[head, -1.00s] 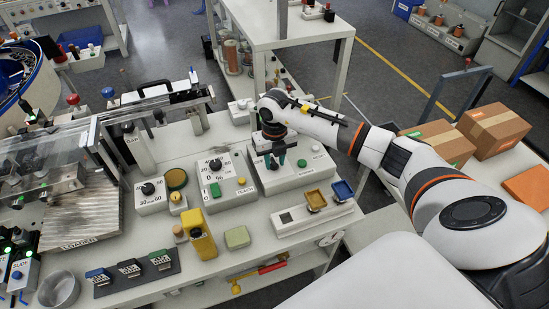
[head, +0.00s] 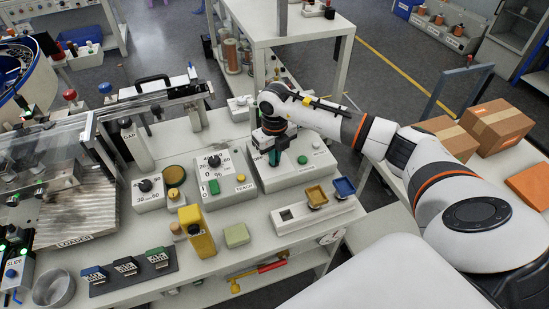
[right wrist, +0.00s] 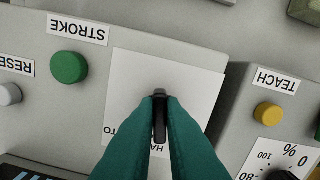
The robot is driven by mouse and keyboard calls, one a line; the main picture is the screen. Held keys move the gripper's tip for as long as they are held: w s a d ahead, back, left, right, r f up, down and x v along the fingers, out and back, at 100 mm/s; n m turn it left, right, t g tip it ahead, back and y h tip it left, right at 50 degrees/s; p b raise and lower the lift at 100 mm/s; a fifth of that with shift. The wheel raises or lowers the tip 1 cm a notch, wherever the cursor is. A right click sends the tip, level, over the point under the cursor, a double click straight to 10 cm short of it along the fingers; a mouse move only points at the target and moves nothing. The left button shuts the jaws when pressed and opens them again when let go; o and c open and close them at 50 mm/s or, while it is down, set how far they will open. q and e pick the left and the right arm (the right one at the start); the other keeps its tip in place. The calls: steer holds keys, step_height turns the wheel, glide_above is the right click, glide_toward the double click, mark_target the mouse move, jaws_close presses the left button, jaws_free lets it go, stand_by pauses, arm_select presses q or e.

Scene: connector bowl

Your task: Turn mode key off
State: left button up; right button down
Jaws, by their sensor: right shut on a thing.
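The mode key is a small black upright handle (right wrist: 160,118) on a white label plate (right wrist: 185,75) in the right wrist view. The plate's lettering is partly hidden by my fingers. My right gripper (right wrist: 160,99) has its teal fingers shut on the key, one on each side. In the head view my right gripper (head: 274,158) reaches down onto the light grey control box (head: 300,178) that carries the key, and it hides the key there. My left gripper is not in view.
The green STROKE button (right wrist: 68,67) and pale RESET button (right wrist: 10,94) are beside the plate. The neighbouring box has a yellow TEACH button (right wrist: 269,114).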

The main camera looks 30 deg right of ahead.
steer(key=n+b, duration=0.2)
steer(key=n, duration=0.1)
steer(key=shift+d+f, duration=0.1)
steer(key=shift+f, duration=0.05)
steer(key=shift+n+b, duration=1)
steer(key=shift+n, duration=0.6)
steer(key=shift+r, duration=0.2)
steer(key=c, duration=1.5)
jaws_free()
step_height(320, 180, up, 12)
steer(key=shift+b, duration=0.9)
